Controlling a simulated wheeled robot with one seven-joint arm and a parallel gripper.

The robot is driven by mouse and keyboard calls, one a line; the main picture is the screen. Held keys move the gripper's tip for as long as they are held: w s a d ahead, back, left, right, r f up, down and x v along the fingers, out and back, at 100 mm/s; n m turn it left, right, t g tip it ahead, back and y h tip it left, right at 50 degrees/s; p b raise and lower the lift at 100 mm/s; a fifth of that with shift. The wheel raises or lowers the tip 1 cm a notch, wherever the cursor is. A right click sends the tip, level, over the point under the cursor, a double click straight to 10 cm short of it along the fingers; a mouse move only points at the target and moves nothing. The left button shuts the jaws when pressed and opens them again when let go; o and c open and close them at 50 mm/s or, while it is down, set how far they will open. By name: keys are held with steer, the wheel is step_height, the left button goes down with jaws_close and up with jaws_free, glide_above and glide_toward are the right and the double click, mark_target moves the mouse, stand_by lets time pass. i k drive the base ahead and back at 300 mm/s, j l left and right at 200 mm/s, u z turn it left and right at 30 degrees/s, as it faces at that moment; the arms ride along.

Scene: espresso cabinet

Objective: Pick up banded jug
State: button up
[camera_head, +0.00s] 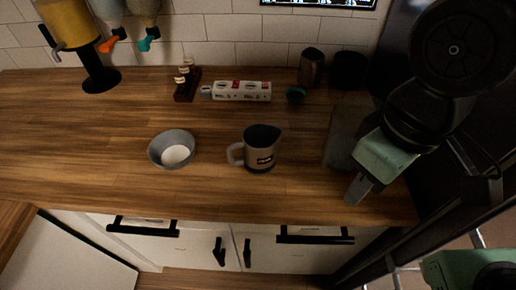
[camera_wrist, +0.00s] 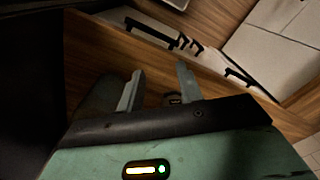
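The banded jug (camera_head: 262,150) stands upright on the wooden counter, grey-beige with a dark rim and a dark label band, its handle to the left. My gripper (camera_head: 356,192) is to the right of it, near the counter's front edge, apart from it. In the wrist view my gripper's fingers (camera_wrist: 158,88) are spread with nothing held between them.
A grey bowl (camera_head: 162,149) with white contents stands left of the jug. At the back are a carton (camera_head: 242,91), a small bottle rack (camera_head: 186,84), a dark pitcher (camera_head: 311,68) and a dispenser (camera_head: 99,79). A dark object (camera_head: 341,135) stands beside my arm. Drawers lie below the front edge.

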mark_target(260, 143)
steer(key=k+j+z, duration=0.2)
steer(key=j, duration=0.25)
steer(key=k+j+z, duration=0.15)
steer(key=j, duration=0.3)
steer(key=k+j+z, duration=0.2)
steer(key=k+j, duration=0.15)
